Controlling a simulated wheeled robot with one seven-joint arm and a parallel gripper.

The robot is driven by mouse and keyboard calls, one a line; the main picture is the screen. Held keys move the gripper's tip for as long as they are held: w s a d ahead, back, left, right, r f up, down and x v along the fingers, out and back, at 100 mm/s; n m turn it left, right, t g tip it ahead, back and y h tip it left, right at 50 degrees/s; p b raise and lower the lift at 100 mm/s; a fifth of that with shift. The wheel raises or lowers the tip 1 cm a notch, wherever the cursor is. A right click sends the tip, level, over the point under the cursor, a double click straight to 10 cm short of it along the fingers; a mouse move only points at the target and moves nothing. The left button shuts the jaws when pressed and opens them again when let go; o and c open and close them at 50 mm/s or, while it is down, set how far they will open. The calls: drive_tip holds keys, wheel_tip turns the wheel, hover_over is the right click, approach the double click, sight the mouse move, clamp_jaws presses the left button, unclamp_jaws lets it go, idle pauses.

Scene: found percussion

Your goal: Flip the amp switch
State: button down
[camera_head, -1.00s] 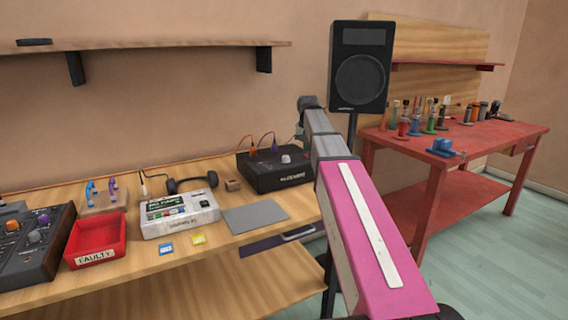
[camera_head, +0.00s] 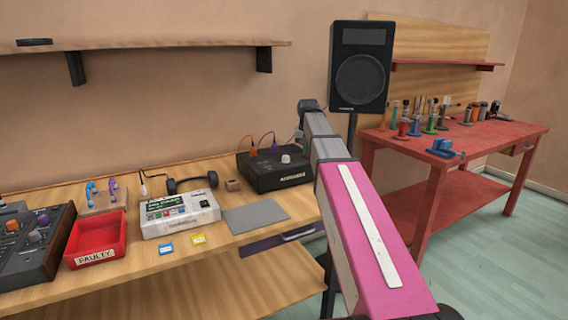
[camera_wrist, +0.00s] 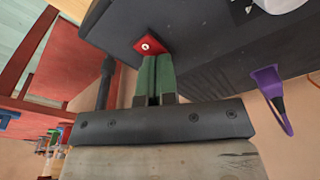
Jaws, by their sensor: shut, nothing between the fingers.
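The amp is a black box (camera_head: 268,178) at the right end of the wooden bench, with a pale knob (camera_head: 286,159) on top. In the wrist view its dark casing (camera_wrist: 205,50) fills the upper middle. A small red switch plate (camera_wrist: 150,46) with a pale round centre sits on the casing. My gripper (camera_wrist: 154,58) is shut and empty. Its two green fingertips lie right at the lower edge of the red plate; I cannot tell whether they touch it. In the head view my arm hides the gripper and the switch.
A purple plug (camera_wrist: 270,90) sticks out beside the casing in the wrist view. A black speaker (camera_head: 358,70) stands behind my arm. A grey pad (camera_head: 255,217), a white device (camera_head: 180,215) and a red tray (camera_head: 96,240) lie left of the amp. A red workbench (camera_head: 450,150) stands right.

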drive_tip(key=shift+f, duration=0.1)
drive_tip(key=shift+r, duration=3.5)
